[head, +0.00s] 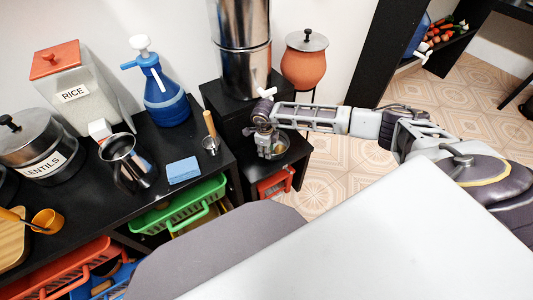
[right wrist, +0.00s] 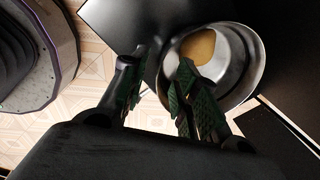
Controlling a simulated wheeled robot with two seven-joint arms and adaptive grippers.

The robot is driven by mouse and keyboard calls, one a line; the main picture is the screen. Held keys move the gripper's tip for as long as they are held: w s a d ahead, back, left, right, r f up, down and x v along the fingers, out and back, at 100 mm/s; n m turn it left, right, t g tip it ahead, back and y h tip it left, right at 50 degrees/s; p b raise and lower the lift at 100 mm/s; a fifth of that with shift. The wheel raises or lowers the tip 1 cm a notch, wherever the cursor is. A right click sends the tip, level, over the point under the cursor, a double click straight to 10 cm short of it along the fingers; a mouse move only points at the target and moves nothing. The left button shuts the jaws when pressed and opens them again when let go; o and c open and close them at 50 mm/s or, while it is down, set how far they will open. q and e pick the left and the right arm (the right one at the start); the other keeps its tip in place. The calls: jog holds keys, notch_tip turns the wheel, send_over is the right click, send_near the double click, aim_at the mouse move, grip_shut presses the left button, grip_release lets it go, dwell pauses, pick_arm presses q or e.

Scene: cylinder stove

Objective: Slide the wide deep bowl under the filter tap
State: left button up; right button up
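The wide deep bowl (head: 279,150) is a shiny metal bowl on the low black stand, below and in front of the tall steel filter (head: 241,45). A white tap handle (head: 267,92) shows at the filter's base. My right gripper (head: 264,133) reaches in from the right and partly hides the bowl. In the right wrist view the bowl (right wrist: 245,62) shows a brownish patch inside. The right gripper's fingers (right wrist: 155,95) are apart; one overlaps the bowl's interior, the other is outside its near-left rim. Contact cannot be told. My left gripper is out of view.
The filter stands on a higher black block (head: 222,108). A clay pot (head: 304,65) stands behind on the right. On the black counter at left are a steel jug (head: 127,160), a blue sponge (head: 183,170) and a blue pump bottle (head: 165,103). A red crate (head: 275,184) sits beneath the stand.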

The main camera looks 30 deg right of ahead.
notch_tip(320, 180, up, 7)
jog(key=shift+s+a, duration=0.25)
jog(key=shift+a, duration=0.05)
jog(key=shift+f, duration=0.1)
dwell(0.6)
